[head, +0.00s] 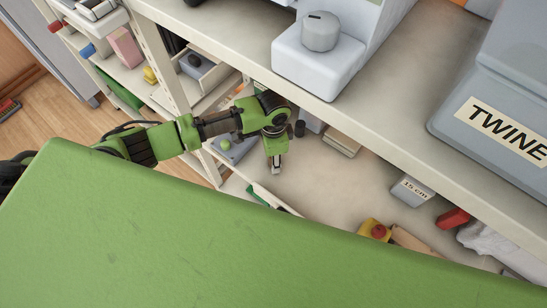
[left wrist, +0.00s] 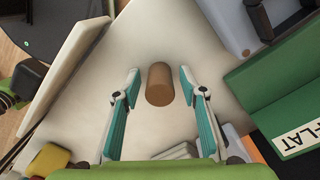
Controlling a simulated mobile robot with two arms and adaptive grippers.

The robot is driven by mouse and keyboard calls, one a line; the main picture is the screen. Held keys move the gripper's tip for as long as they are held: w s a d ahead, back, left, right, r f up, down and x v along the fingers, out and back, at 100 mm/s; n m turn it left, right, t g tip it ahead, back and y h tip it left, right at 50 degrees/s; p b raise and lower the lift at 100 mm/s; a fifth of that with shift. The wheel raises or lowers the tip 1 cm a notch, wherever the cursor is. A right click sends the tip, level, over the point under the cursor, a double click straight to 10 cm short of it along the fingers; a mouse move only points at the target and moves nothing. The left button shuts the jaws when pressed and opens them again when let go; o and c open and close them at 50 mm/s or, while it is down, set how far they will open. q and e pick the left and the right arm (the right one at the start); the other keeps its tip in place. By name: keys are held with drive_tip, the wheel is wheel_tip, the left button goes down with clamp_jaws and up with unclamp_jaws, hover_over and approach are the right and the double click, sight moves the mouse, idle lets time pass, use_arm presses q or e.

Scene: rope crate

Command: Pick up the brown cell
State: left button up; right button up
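The brown cell (left wrist: 160,85) is a short brown cylinder on the pale shelf surface in the left wrist view. My left gripper (left wrist: 160,77) is open, with one teal-padded finger on each side of the cell. Gaps show between the cell and both fingers, and nothing is held. In the head view my left gripper (head: 276,169) points down over the lower shelf (head: 320,185); I cannot make out the brown cell there. My right gripper is in neither view.
The upper shelf (head: 405,135) overhangs, bearing a grey TWINE bin (head: 480,75). In the left wrist view, a green FLAT box (left wrist: 275,85) stands at right and a pale board (left wrist: 65,60) at left. In the head view, a 15 cm box (head: 412,190) sits farther right.

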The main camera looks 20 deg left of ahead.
use_arm(q)
clamp_jaws()
drive_tip(key=shift+r, duration=0.15)
